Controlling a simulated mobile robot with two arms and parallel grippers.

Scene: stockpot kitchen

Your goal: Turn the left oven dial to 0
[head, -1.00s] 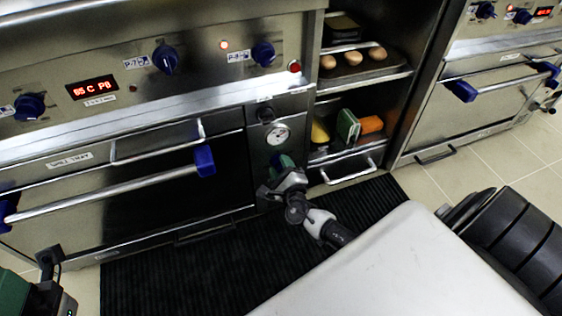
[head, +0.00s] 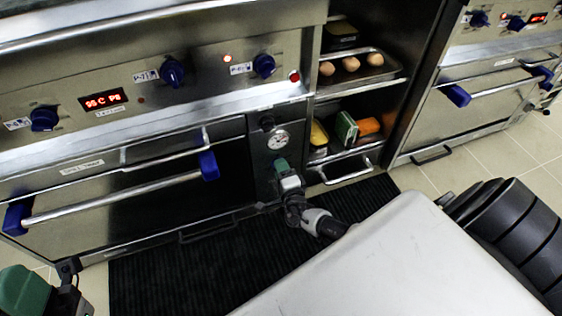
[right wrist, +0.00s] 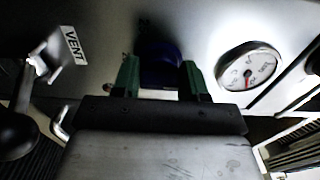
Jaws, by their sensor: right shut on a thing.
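The oven front carries blue dials: one at the far left (head: 44,118), one in the middle (head: 172,71) and one at the right (head: 264,65). My right gripper (head: 281,165) is low at the narrow panel under the round gauge (head: 278,139). In the right wrist view its green fingers (right wrist: 160,78) are on either side of a dark blue dial (right wrist: 158,65), shut on it. In the head view the gripper hides that dial, and its setting cannot be read. Part of my left gripper (head: 45,290) shows at the lower left corner; its jaws are unclear.
The oven door handle (head: 115,195) with blue ends sticks out to the left. Open shelves (head: 360,85) with eggs and food stand to the right. A black mat (head: 190,270) covers the floor. A VENT label (right wrist: 74,45) is left of the gripped dial.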

